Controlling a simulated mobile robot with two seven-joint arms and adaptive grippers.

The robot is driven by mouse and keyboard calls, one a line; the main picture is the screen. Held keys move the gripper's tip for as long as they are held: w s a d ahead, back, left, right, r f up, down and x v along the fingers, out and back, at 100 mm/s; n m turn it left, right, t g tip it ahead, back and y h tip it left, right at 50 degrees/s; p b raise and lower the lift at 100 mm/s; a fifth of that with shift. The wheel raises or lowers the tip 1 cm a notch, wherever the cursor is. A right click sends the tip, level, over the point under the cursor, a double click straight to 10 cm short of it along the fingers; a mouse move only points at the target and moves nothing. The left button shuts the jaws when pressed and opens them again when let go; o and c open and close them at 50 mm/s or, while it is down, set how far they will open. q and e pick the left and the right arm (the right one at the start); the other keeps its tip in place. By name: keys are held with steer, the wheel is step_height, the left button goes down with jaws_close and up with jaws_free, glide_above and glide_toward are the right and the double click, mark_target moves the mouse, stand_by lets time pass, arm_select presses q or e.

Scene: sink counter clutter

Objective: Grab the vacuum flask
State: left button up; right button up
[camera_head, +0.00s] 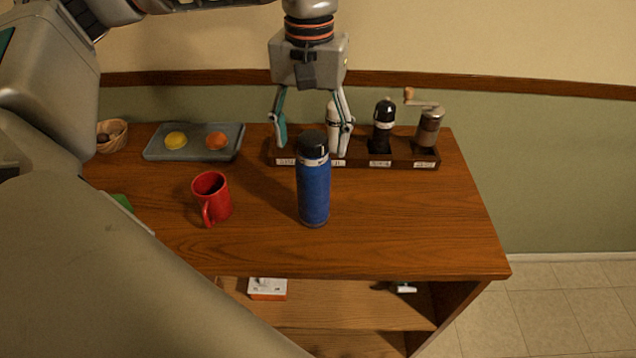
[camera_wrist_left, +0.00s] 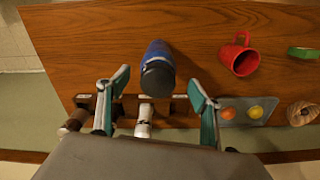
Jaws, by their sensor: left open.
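The vacuum flask (camera_head: 314,190) is blue with a black lid and stands upright on the wooden counter, right of the red mug. It also shows in the left wrist view (camera_wrist_left: 157,62), seen from above with its black lid nearest. My left gripper (camera_head: 313,145) is open and empty, its fingers pointing down. In the head view its fingertips are behind and around the lid's height in the picture. In the left wrist view the flask lies between the lines of the two fingers (camera_wrist_left: 160,100), with no contact visible. My right gripper is not in view.
A red mug (camera_head: 211,198) stands left of the flask. A dark rack (camera_head: 400,158) behind holds a white bottle, a black grinder (camera_head: 383,125) and a crank mill (camera_head: 429,128). A grey tray (camera_head: 194,153) holds two fruits beside a small basket (camera_head: 112,135). The counter's right front is clear.

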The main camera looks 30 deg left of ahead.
mark_target(313, 167)
arm_select(q)
steer(key=f, duration=0.6)
steer(key=shift+d+f, duration=0.2)
steer(key=shift+f, duration=0.2)
jaws_close()
